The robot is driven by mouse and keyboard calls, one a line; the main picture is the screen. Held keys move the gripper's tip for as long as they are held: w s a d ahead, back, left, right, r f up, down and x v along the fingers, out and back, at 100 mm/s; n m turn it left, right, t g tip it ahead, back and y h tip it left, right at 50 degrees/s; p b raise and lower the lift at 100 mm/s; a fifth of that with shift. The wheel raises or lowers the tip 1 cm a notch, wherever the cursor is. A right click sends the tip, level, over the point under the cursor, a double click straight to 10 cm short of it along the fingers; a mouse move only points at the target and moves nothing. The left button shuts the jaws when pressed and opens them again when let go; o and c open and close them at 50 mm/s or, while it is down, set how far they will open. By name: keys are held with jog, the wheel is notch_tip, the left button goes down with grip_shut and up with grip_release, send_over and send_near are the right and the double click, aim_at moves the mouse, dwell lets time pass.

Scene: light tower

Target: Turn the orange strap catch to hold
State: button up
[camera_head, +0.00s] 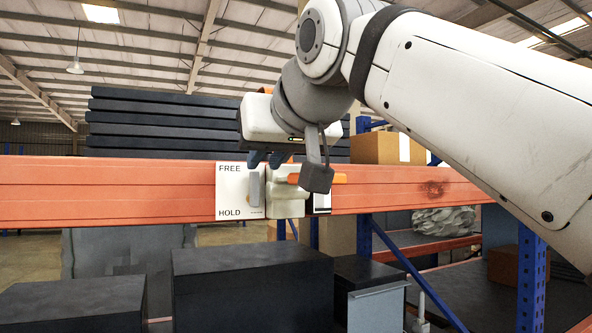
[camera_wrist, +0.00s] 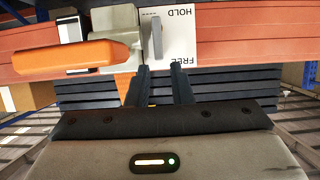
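A white panel (camera_head: 230,192) on the orange beam reads FREE at its top and HOLD at its bottom. A slim grey lever (camera_head: 257,188) stands upright along its right side, beside a beige housing (camera_head: 287,200) with an orange handle (camera_head: 328,179) to the right. In the wrist view, inverted, the lever (camera_wrist: 157,40), housing (camera_wrist: 113,25) and handle (camera_wrist: 65,58) show beyond my fingers. My gripper (camera_head: 267,158) is near the beam's top edge, by the lever's FREE end. Its dark fingers (camera_wrist: 161,72) stand apart with nothing seen between them. Contact with the lever cannot be told.
An orange strap (camera_wrist: 124,82) runs from the housing. Dark stacked slabs (camera_head: 150,120) lie behind the beam (camera_head: 110,190). A cardboard box (camera_head: 375,148) stands at the right. Dark boxes (camera_head: 250,285) stand below in front. My arm covers the upper right.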

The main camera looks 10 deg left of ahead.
aim_at(257, 174)
jog(key=shift+p+x, duration=0.3)
jog(key=shift+x, duration=2.3)
